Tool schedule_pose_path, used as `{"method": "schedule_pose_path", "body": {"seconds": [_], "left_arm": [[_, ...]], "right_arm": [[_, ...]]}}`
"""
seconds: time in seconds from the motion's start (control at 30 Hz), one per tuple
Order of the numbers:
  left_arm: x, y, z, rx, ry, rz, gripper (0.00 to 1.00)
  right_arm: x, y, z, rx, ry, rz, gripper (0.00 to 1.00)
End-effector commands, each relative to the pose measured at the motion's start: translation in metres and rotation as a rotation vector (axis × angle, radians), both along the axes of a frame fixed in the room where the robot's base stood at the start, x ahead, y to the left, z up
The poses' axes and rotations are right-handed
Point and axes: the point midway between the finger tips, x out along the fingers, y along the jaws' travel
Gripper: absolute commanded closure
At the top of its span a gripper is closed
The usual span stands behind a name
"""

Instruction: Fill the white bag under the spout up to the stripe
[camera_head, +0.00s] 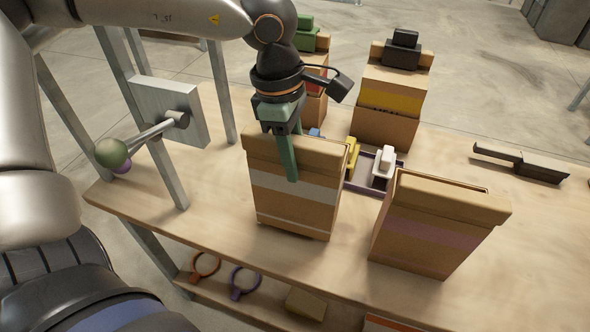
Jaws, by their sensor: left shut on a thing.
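The white bag, a brown bag with a broad white band (296,187), stands upright on the bench near the middle. A thin pale line runs lower on its front. My left gripper (290,170) comes down from above, its green fingers shut at the bag's top edge, one finger in front of the face. How full the bag is cannot be seen. I cannot make out a spout. A lever with a green knob (111,153) sticks out from a grey plate (168,103) on the left. My right gripper is not in view.
A pink-banded bag (437,226) stands close on the right. Behind are a yellow-banded bag (391,104) with a black clip and a red-banded bag (314,80) with a green clip. A tray (359,181) holds small clips. A dark tool (520,162) lies right; bench around it is clear.

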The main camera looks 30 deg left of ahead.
Motion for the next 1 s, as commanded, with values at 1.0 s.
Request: {"method": "schedule_pose_path", "body": {"seconds": [1.0], "left_arm": [[0.0, 0.0, 0.073, 0.0, 0.001, -0.003, 1.0]], "right_arm": [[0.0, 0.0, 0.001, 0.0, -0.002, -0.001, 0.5]]}}
